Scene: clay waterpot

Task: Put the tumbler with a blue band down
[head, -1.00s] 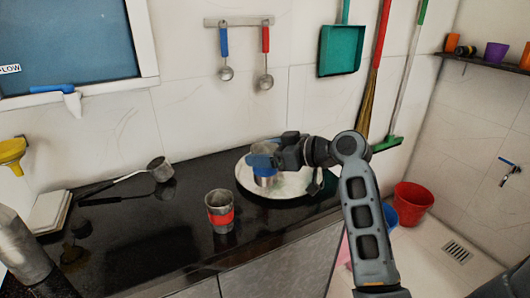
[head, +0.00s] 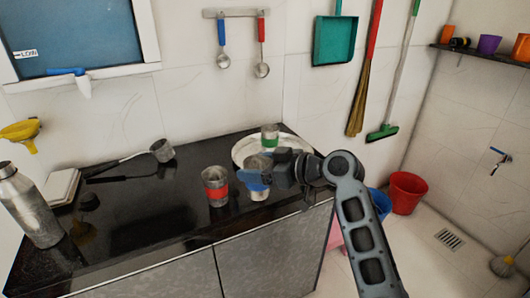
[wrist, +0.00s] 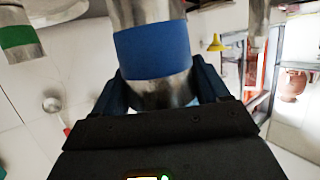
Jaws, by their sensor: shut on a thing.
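The tumbler with a blue band (head: 259,195) is steel and held roughly upright in my gripper (head: 256,180), near the counter's front edge. In the wrist view the tumbler (wrist: 155,52) sits between the fingers, its blue band facing the camera. I cannot tell whether its base touches the counter. A tumbler with a red band (head: 216,188) stands on the counter just left of it. A tumbler with a green band (head: 269,137) stands on the round plate (head: 242,151) behind; its green band also shows at the wrist view's upper left (wrist: 17,37).
The black counter (head: 150,212) has clear room left of the red-banded tumbler. A long-handled ladle (head: 162,151) lies further back. A steel bottle (head: 30,207) stands at the left end. A red bucket (head: 407,193) is on the floor at right.

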